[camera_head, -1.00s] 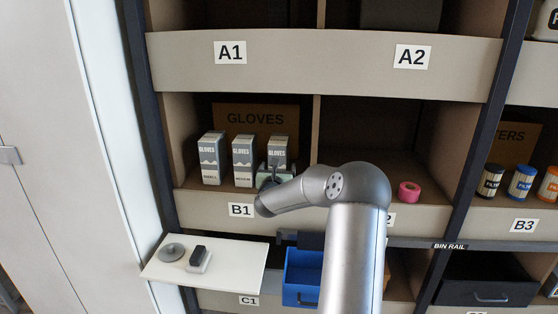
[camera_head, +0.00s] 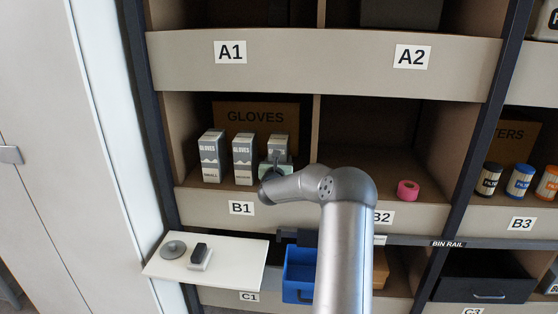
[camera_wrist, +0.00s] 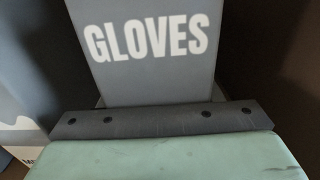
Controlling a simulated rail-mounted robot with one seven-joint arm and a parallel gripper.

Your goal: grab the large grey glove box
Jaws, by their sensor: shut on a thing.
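Three grey-and-white glove boxes stand in a row in bay B1. The rightmost grey glove box (camera_head: 278,146) is partly hidden behind my gripper (camera_head: 276,166). In the wrist view this grey box (camera_wrist: 145,75) stands straight ahead, with white GLOVES lettering facing me; its size word is hidden. My gripper (camera_wrist: 155,120) is shut on this box; its fingertips are mostly hidden. The small glove box (camera_head: 210,157) is at the left of the row. The medium glove box (camera_head: 243,160) is in the middle, next to the held box.
A brown GLOVES carton (camera_head: 256,118) stands behind the boxes. The B1 shelf lip (camera_head: 205,207) runs in front and a divider (camera_head: 316,125) stands to the right. Pink tape (camera_head: 408,190) lies in B2. A white side shelf (camera_head: 225,258) and blue bin (camera_head: 300,272) are below.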

